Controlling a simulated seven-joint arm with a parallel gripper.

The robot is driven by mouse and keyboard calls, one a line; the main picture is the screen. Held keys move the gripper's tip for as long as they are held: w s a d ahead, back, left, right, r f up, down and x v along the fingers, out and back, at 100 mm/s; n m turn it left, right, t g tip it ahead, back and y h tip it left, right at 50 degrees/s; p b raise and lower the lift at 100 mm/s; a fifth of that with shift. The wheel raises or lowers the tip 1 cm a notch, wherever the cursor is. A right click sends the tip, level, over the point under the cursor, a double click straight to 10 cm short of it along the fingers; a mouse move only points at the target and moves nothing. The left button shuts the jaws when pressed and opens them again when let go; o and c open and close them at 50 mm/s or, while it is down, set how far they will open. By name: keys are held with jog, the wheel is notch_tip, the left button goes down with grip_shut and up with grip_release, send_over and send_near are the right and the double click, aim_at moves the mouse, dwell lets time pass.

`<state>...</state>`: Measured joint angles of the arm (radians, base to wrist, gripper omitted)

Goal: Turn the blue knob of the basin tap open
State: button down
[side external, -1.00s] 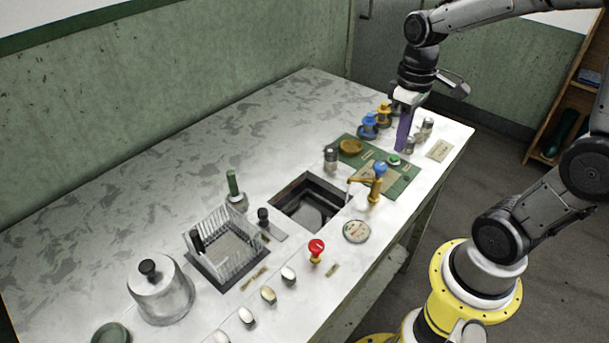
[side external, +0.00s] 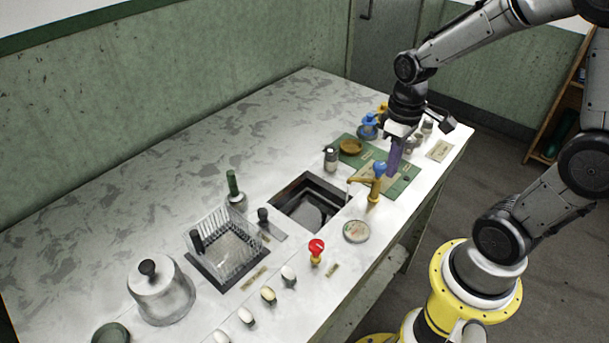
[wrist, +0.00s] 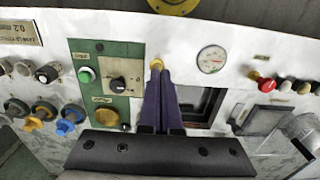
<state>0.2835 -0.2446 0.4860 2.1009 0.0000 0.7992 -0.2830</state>
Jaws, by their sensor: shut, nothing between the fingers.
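The brass basin tap (side external: 374,192) stands at the right edge of the sunken basin (side external: 292,205), its spout pointing left over the basin. Its round blue knob (side external: 380,168) is on top. My gripper (side external: 391,173) has purple fingers, shut and empty, pointing down just right of the knob. From this side I cannot tell whether they touch it. In the wrist view the shut fingers (wrist: 164,72) reach toward the brass of the tap (wrist: 156,63), and the blue knob is hidden there.
A green panel (side external: 407,185) with a green button (wrist: 86,75) and a black dial (wrist: 119,84) lies beside the tap. A round gauge (side external: 356,231) and a red knob (side external: 316,247) stand nearer the front.

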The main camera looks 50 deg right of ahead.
jog(key=shift+w, duration=0.4)
dwell(0.8)
jog(key=shift+d, duration=0.3)
notch_tip(320, 180, up, 6)
jog(key=shift+s, duration=0.45)
dwell(0.6)
